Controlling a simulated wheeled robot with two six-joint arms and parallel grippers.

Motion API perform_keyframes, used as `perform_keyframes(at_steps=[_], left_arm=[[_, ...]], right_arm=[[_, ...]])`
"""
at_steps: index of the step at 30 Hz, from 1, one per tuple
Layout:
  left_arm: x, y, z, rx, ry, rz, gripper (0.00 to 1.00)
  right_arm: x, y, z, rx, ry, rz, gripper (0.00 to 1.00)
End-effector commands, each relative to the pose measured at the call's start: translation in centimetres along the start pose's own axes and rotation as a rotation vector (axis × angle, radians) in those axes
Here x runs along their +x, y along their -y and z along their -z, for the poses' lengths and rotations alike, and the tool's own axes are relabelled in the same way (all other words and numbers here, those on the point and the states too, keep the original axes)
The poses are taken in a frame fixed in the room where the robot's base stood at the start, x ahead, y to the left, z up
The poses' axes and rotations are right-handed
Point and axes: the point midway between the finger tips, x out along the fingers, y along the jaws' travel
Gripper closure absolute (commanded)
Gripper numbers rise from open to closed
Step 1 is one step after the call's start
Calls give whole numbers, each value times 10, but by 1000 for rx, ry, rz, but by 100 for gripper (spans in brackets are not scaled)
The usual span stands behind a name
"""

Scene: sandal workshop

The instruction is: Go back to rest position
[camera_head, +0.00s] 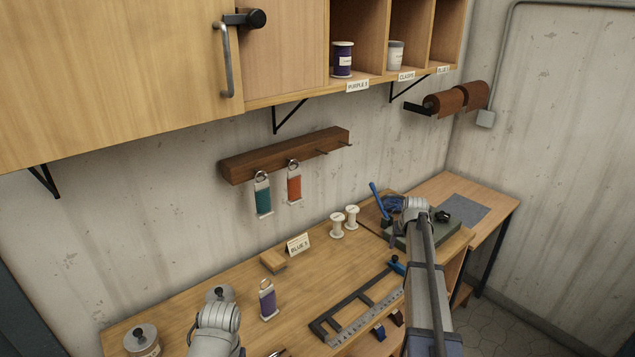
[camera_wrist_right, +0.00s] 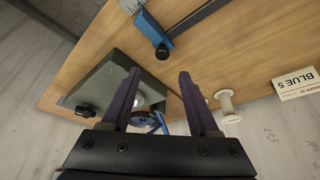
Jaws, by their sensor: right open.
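My right arm (camera_head: 425,270) reaches out over the far right end of the workbench (camera_head: 230,290). My right gripper (camera_wrist_right: 160,76) shows in the right wrist view with its two dark fingers apart and nothing between the tips. It is above the bench, near a dark green block (camera_wrist_right: 117,88) and a blue item (camera_wrist_right: 158,122), partly hidden behind the fingers. In the head view its jaws are hidden behind the arm. Part of my left arm (camera_head: 217,325) shows at the bottom; its gripper cannot be made out.
On the bench are white spools (camera_head: 337,225), a BLUE 5 card (camera_head: 298,244), a purple-thread bobbin (camera_head: 268,300), a lidded jar (camera_head: 142,341) and a metal frame with a ruler (camera_head: 355,308). A wooden rack (camera_head: 285,155) with hanging bobbins and a cupboard (camera_head: 110,75) are above.

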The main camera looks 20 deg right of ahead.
Motion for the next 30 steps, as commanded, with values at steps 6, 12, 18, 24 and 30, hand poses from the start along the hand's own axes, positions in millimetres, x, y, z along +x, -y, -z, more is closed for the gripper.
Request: perform_keyframes(at_steps=[6,12,18,24,30], left_arm=[[2,0,0,0,0,0,100],[8,-1,0,0,0,0,100],[14,-1,1,-1,0,0,100],[21,-2,1,-1,0,0,100],[24,-2,1,-1,0,0,100]], right_arm=[[-5,42,-23,-48,28,16,39],[-25,154,-104,-197,117,53,39],[-58,248,-211,-374,220,72,39],[-97,303,-328,-562,316,66,39],[-125,319,-404,-691,375,46,39]])
